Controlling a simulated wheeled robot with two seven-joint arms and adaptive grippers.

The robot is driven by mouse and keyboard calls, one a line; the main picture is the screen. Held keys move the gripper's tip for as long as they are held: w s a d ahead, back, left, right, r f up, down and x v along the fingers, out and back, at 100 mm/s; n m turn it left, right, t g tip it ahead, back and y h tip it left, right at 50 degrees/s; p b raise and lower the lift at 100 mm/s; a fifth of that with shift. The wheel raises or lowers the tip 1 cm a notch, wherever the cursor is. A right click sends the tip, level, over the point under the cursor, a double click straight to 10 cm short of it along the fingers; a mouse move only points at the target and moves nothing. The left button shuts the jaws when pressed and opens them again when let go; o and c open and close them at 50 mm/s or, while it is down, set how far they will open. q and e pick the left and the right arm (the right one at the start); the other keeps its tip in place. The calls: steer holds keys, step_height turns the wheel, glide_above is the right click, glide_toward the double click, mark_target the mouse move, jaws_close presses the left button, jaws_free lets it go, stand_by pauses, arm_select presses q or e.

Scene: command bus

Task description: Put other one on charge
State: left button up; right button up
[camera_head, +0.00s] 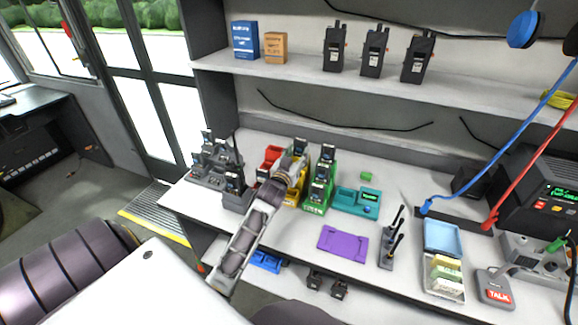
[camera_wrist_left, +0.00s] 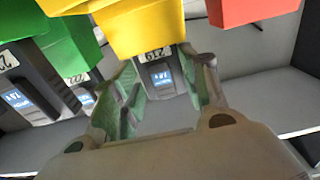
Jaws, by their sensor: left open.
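My left gripper (camera_head: 289,170) reaches over the yellow holder (camera_head: 296,192) on the table. In the left wrist view the open fingers (camera_wrist_left: 165,85) stand on either side of a dark battery-like unit (camera_wrist_left: 160,72) with a white number label and a small lit blue screen, at the yellow holder (camera_wrist_left: 145,28). I cannot tell whether the fingers touch it. A grey charging rack (camera_head: 208,177) with several dark units is at the table's left end. A darker stand (camera_head: 236,197) with a radio-like unit is beside it. My right gripper is not in view.
A red holder (camera_head: 271,155) and a green holder (camera_head: 317,195) with dark units flank the yellow one. A teal device (camera_head: 358,201) and purple mat (camera_head: 343,243) lie to the right. Three radios (camera_head: 375,52) stand on the shelf above. Blue and red cords hang at right.

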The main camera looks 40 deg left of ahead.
mark_target(298, 151)
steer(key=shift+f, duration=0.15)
arm_select(q)
steer(key=shift+f+b, duration=0.1)
steer(key=shift+b, duration=0.35)
steer(key=shift+s+d, duration=0.15)
steer(key=shift+s, duration=0.5)
steer(key=shift+v, duration=1.2)
steer(key=v, duration=1)
steer(key=shift+a, duration=0.25)
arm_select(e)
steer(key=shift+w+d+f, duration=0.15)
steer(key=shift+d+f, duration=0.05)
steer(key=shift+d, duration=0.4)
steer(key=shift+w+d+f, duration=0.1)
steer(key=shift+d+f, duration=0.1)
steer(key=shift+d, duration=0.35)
arm_select(q)
steer(key=shift+s, duration=0.1)
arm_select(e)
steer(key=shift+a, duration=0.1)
